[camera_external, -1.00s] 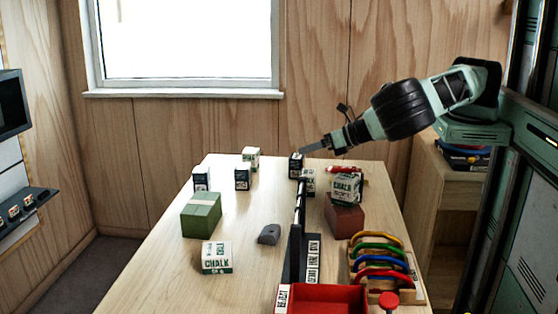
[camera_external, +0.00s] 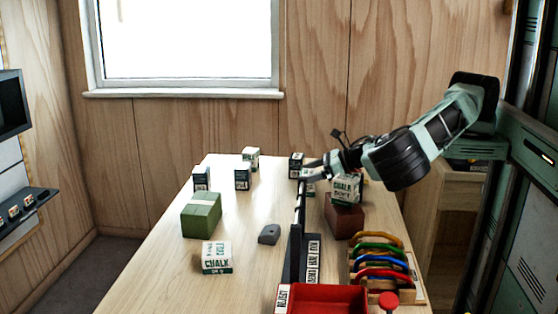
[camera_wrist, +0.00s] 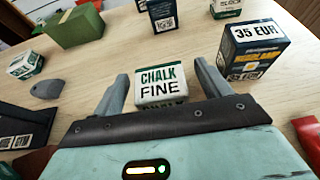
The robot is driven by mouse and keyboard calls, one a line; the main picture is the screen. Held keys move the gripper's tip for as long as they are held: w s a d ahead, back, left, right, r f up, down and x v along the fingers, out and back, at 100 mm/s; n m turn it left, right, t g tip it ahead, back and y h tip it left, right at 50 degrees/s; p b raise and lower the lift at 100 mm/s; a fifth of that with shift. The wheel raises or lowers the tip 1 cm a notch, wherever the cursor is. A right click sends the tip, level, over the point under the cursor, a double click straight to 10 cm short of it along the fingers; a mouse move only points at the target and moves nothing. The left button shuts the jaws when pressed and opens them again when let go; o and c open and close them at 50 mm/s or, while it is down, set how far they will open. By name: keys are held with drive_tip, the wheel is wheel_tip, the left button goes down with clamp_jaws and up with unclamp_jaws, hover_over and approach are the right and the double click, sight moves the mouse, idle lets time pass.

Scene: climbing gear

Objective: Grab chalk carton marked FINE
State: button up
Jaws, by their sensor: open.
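The white and green chalk carton marked FINE (camera_wrist: 161,84) stands on the table with its label facing my wrist camera. In the external view it is a small, mostly hidden white patch (camera_external: 310,188) behind the divider. My gripper (camera_wrist: 161,69) is open, with one finger on each side of the carton in the wrist view. Contact with the carton cannot be made out. In the external view my gripper (camera_external: 312,171) is low at the table's far end.
A dark box marked 35 EUR (camera_wrist: 254,50) stands close to my right finger. A chalk carton (camera_external: 345,188) sits on a brown block (camera_external: 343,216). A dark divider (camera_external: 295,250), red tray (camera_external: 322,299), green box (camera_external: 201,214) and grey stone (camera_external: 269,234) are nearer the external camera.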

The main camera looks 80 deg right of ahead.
drive_tip(key=shift+x, duration=1.1)
drive_tip(key=shift+r, duration=0.2)
drive_tip(key=c, duration=1.1)
drive_tip(key=shift+r, duration=0.1)
